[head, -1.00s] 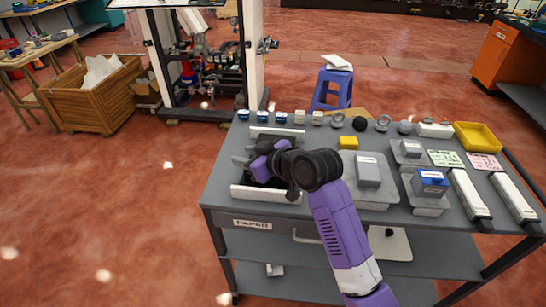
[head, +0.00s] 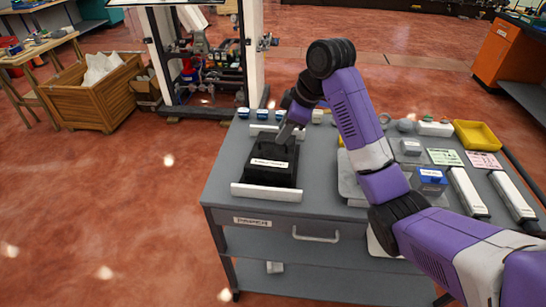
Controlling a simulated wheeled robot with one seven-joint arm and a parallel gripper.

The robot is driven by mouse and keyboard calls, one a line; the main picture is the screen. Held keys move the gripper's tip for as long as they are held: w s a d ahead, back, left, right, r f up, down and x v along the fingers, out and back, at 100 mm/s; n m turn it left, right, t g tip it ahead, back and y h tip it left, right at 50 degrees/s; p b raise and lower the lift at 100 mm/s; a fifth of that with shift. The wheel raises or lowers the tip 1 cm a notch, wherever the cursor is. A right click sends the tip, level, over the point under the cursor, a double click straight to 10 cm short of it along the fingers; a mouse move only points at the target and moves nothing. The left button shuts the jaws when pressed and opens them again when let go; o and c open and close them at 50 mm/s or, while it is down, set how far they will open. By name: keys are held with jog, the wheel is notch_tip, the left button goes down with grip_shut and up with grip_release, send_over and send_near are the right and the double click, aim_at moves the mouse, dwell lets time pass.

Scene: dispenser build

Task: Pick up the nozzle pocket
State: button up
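No part is legibly labelled as the nozzle pocket, so I cannot tell for certain which thing it is. A black stepped block (head: 271,176) with a white label too small to read stands on the left of the grey table (head: 226,172). It sits between a front white rail (head: 266,193) and a rear white rail. My gripper (head: 283,136) points down at the back of this block. Its grey fingers overlap the block's top rear edge in the picture, and contact is unclear. Their opening and anything between them cannot be made out.
Small blue-topped parts (head: 262,115) line the table's back edge. At the right are a blue-topped box (head: 430,179), long white bars (head: 467,193) and a yellow tray (head: 478,135). My arm spans the table's middle and hides some parts. A drawer handle (head: 315,237) projects in front.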

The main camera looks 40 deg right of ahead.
aim_at(273, 154)
jog(key=shift+x, duration=2.3)
jog(key=shift+w+a+r, duration=0.1)
jog(key=shift+w+a, duration=0.05)
grip_shut()
jog(key=shift+r, duration=0.1)
